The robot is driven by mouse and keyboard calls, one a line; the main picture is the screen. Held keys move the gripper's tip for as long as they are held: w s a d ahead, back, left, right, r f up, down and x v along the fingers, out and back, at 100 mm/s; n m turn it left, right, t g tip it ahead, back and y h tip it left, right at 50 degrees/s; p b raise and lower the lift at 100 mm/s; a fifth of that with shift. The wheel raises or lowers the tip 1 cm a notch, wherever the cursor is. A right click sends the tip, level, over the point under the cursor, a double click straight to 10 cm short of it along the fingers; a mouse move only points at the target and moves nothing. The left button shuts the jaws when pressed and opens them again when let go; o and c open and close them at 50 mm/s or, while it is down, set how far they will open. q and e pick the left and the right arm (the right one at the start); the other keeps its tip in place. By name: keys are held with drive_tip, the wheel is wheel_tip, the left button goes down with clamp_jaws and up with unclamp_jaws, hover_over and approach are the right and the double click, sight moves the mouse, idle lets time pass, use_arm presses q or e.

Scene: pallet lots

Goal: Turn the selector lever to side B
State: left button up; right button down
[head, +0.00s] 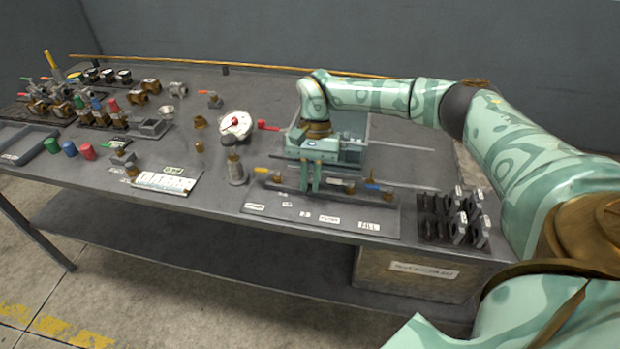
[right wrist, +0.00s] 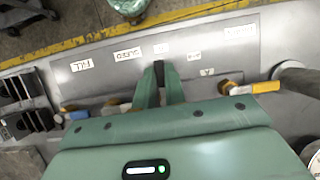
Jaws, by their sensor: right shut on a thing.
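My right gripper (head: 310,186) reaches down over the labelled valve panel (head: 230,208) near the table's front edge. In the right wrist view its fingers (right wrist: 160,88) are shut on a dark upright piece (right wrist: 158,68), which appears to be the selector lever. The lever's lower part and pivot are hidden by the fingers and gripper body. A small plate with a single letter (right wrist: 207,71) lies beside the fingers; I cannot read it surely. My left gripper is not in view.
A yellow-handled valve (right wrist: 265,87) and a blue-handled valve (head: 372,183) flank the gripper. Black holders (head: 455,215) stand at the right. Coloured valves crowd the table's left end.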

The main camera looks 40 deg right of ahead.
drive_tip(key=c, duration=1.5)
unclamp_jaws()
drive_tip(key=shift+o, duration=0.2)
drive_tip(key=p+v, duration=0.2)
drive_tip(key=v, duration=1.4)
drive_tip(key=shift+r, duration=0.15)
drive_tip(key=shift+d, duration=0.1)
